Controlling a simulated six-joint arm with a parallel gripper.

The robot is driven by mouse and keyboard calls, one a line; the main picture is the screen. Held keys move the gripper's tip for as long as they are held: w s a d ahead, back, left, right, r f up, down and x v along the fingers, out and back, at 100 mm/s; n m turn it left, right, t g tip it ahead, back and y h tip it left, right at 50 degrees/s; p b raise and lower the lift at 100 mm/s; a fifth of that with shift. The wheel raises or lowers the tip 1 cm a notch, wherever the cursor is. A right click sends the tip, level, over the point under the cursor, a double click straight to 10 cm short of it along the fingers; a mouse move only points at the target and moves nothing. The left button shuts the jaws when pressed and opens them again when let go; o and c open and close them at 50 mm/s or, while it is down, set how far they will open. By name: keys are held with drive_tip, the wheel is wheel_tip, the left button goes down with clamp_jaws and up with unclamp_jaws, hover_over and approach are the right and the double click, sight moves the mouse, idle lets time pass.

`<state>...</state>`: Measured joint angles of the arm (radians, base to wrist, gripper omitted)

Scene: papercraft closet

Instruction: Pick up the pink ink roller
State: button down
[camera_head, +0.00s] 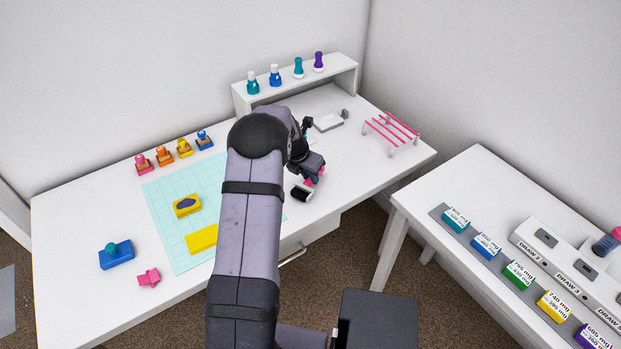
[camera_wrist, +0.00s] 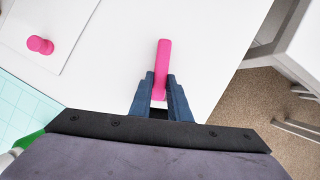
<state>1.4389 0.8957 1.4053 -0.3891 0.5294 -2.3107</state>
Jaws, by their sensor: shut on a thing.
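The pink ink roller (camera_head: 301,193) has a pink handle and a dark roller head, seen in the head view near the front right edge of the white table. In the wrist view its pink handle (camera_wrist: 163,62) stands between the two blue-grey fingers. My gripper (camera_wrist: 160,92) is shut on this handle; in the head view my gripper (camera_head: 314,171) is just above and behind the roller head. The wrist view hides the roller head. I cannot tell whether the roller touches the table.
A pink rack (camera_head: 392,129) stands at the right of the table. A shelf (camera_head: 300,88) with several bottles is at the back. Several stamps (camera_head: 164,157) and a cutting mat (camera_head: 160,205) lie left. A pink knob (camera_wrist: 40,45) shows in the wrist view. A second table (camera_head: 470,185) is right.

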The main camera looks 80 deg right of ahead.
wheel_tip(320, 180, up, 10)
drive_tip(key=b, duration=0.1)
idle(0.4)
